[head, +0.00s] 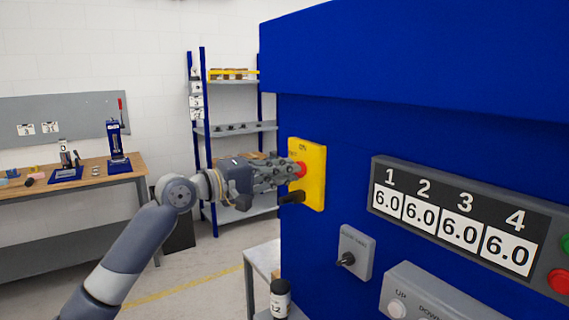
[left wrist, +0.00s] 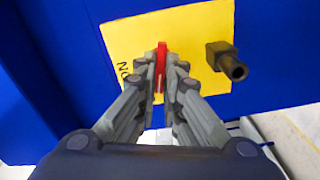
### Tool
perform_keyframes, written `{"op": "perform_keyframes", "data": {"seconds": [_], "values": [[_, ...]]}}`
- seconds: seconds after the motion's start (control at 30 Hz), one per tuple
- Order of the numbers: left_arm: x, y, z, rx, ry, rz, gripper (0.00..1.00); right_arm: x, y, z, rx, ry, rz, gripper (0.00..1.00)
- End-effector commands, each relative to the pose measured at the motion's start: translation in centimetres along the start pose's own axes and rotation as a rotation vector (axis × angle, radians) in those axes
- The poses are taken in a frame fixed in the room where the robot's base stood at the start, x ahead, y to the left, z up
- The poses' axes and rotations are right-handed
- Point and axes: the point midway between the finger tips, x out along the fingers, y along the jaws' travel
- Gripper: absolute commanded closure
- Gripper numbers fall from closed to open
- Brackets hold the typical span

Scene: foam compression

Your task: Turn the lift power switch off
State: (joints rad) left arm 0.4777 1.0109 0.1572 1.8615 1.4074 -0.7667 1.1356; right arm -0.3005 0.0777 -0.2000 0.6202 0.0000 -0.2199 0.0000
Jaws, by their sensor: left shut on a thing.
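A yellow switch plate (head: 314,190) is mounted on the blue machine's side, with "ON" printed near its top. A red switch handle (head: 302,169) stands out from it. My left gripper (head: 292,172) reaches the plate from the left and is shut on the red handle. In the left wrist view the red handle (left wrist: 161,67) sits between the fingertips of my left gripper (left wrist: 163,75), and the yellow plate (left wrist: 196,35) lies behind. A black knob (head: 292,197) sticks out low on the plate. My right gripper is not in view.
The blue machine (head: 400,60) fills the right side. It carries a grey panel (head: 372,175) with numbered displays reading 6.0, a small grey switch box (head: 356,245) and a button box. A shelf rack (head: 235,127) and a workbench (head: 140,165) stand behind at left.

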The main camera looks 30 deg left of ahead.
Motion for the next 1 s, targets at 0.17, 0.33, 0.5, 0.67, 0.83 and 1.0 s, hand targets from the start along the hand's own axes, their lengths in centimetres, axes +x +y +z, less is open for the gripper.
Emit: {"op": "perform_keyframes", "data": {"seconds": [0.17, 0.33, 0.5, 0.67, 0.83, 1.0], "values": [[0.0, 0.2, -0.1, -0.123, 0.001, 0.000, 1.00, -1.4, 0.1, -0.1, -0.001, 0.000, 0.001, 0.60], [0.0, 0.1, 0.0, -0.206, 0.000, 0.000, 1.00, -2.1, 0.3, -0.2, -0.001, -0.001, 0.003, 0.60], [0.0, 0.0, 0.0, -0.253, 0.001, 0.000, 1.00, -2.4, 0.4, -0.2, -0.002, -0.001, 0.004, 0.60], [0.0, -0.1, 0.0, -0.272, 0.001, 0.000, 1.00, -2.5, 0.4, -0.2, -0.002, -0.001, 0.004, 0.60], [0.0, -0.2, 0.0, -0.277, 0.001, 0.000, 1.00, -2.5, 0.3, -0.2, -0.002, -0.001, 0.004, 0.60], [0.0, -0.2, 0.0, -0.277, 0.001, 0.000, 1.00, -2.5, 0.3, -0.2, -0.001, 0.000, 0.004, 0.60]]}}
